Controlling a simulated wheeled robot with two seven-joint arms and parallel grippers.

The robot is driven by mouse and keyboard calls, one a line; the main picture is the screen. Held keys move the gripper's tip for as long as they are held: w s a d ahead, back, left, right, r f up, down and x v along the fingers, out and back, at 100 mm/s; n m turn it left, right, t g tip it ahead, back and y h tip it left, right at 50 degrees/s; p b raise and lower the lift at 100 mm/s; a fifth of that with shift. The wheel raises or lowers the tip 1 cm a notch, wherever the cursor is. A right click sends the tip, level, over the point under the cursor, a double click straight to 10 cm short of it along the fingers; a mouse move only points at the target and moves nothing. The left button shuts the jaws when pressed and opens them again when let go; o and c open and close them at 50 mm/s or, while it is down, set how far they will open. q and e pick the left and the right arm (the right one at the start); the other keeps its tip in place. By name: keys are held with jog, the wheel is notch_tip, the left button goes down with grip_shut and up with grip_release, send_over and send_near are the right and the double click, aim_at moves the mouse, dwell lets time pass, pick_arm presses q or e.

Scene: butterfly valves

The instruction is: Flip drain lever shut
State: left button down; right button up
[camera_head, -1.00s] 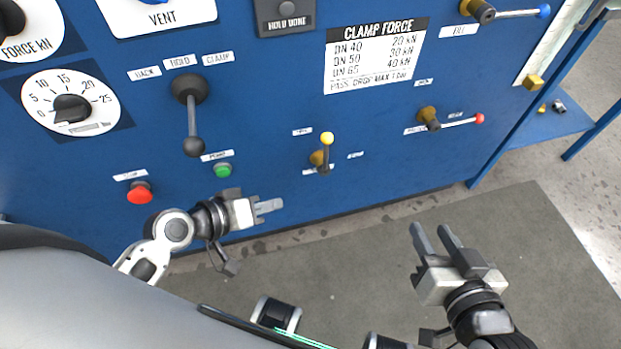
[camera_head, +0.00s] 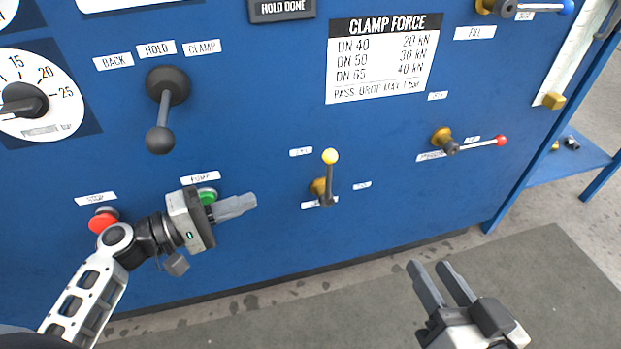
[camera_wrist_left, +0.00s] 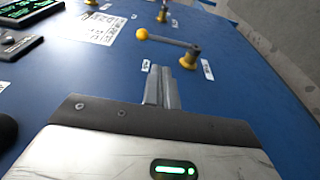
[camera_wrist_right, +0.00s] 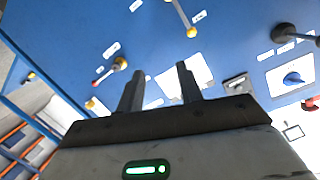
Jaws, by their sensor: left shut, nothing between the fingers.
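A lever with a yellow ball (camera_head: 330,156) stands upright from a brass hub at the panel's lower middle; its small labels are unreadable. It also shows in the left wrist view (camera_wrist_left: 142,34), beyond the fingertips. A lever with a red ball (camera_head: 500,140) points right from a brass valve at the panel's right. I cannot read for certain which label says drain. My left gripper (camera_head: 250,203) is shut and empty, left of the yellow-ball lever and apart from it, partly in front of the green button. My right gripper (camera_head: 428,272) is open and empty, below the red-ball lever.
The blue panel (camera_head: 270,115) also carries a black lever (camera_head: 160,138), a red button (camera_head: 103,219), a green button (camera_head: 207,196) and a blue-handled fill lever (camera_head: 550,7). A blue side shelf (camera_head: 570,165) is at right. Grey mat (camera_head: 540,270) lies below.

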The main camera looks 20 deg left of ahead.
aim_at(328, 182)
pick_arm(q)
jog(key=x, duration=1.3)
jog(key=shift+w+b, duration=0.15)
jog(key=shift+b, duration=0.25)
jog(key=shift+d, duration=0.1)
